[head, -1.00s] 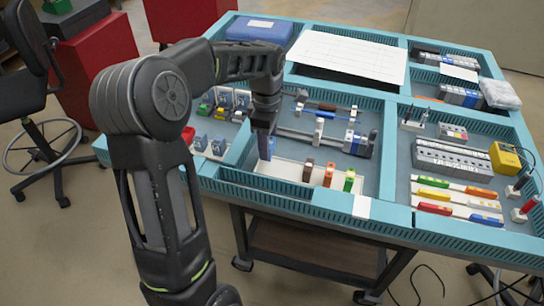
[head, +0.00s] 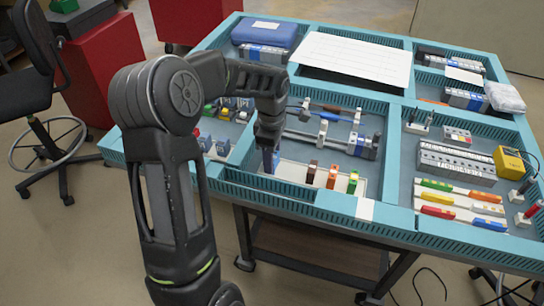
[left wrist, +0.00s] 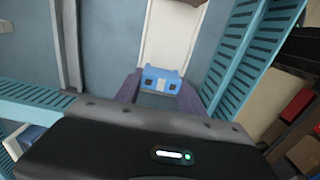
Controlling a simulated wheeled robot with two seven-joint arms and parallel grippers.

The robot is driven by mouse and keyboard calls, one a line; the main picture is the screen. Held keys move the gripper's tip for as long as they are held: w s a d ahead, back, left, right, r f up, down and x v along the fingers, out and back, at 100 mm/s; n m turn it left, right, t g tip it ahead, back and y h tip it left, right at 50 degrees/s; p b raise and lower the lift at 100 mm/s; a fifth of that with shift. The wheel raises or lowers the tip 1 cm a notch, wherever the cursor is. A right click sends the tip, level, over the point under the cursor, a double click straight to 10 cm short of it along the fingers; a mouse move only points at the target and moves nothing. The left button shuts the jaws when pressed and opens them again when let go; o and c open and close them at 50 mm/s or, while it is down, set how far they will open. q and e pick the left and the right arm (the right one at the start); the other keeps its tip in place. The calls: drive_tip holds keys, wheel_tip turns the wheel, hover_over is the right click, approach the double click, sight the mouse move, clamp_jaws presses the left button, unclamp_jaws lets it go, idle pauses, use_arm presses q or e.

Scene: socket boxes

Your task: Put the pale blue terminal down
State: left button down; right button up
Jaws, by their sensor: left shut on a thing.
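My left gripper (head: 270,153) is shut on the pale blue terminal (left wrist: 162,80), which shows between the two fingers in the left wrist view. In the head view the terminal (head: 275,160) is mostly hidden by the gripper. It is at the left end of a white strip (left wrist: 172,35). I cannot tell if it touches the strip. A brown terminal (head: 311,172), an orange terminal (head: 332,176) and a green terminal (head: 352,182) stand spaced along the strip to the right. My right gripper is not in view.
The strip lies in a compartment with teal slotted walls (head: 260,193). Behind it are metal rails (head: 318,142) with grey parts. Several small coloured blocks (head: 228,108) stand in the left compartment. A grey terminal row (head: 455,162) and a yellow meter (head: 509,161) are at the right.

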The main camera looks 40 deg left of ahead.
use_arm(q)
drive_tip(key=c, duration=0.7)
unclamp_jaws()
drive_tip(key=shift+f, duration=0.1)
wheel_tip(320, 180, up, 12)
idle(0.4)
